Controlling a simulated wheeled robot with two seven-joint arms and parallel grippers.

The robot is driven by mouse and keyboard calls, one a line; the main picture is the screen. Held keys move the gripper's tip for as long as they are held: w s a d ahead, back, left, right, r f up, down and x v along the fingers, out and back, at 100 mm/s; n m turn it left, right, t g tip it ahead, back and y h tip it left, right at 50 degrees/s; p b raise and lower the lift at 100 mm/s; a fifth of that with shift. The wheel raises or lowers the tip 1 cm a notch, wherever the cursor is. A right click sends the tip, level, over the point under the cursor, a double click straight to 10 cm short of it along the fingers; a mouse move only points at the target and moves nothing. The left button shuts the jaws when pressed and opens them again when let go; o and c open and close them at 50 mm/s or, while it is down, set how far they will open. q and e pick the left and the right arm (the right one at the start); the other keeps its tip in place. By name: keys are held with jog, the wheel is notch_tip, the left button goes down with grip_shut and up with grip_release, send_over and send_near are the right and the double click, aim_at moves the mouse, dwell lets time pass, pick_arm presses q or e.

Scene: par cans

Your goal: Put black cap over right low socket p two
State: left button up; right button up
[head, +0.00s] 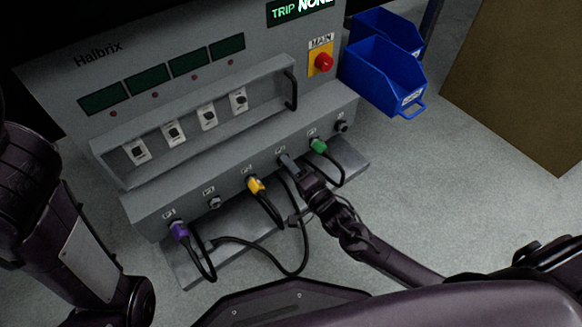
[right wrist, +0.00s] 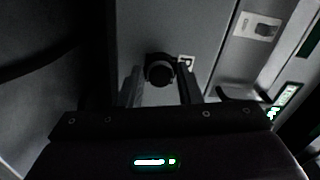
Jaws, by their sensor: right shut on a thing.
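My right gripper (head: 288,163) reaches up to the sloped lower socket strip (head: 130,207), between the yellow plug (head: 255,185) and the green plug (head: 318,145). In the right wrist view its fingers (right wrist: 160,92) are shut on a round black thing, which looks like the black cap (right wrist: 158,72), close against the panel face. Whether it is seated on the socket behind it cannot be told. That socket is hidden by the gripper. The small socket labels are too blurred to read for certain. My left arm shows at the left edge; its gripper is out of view.
A purple plug (head: 179,231) sits at the strip's left end. Plugless fittings show left of the yellow plug (head: 214,202) and at the right end (head: 341,126). Black cables (head: 302,250) loop close to my right gripper. Blue bins (head: 380,75) stand right of the cabinet.

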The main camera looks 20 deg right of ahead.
jog(key=shift+w, duration=0.15)
grip_shut()
jog(key=o, duration=1.1)
grip_release()
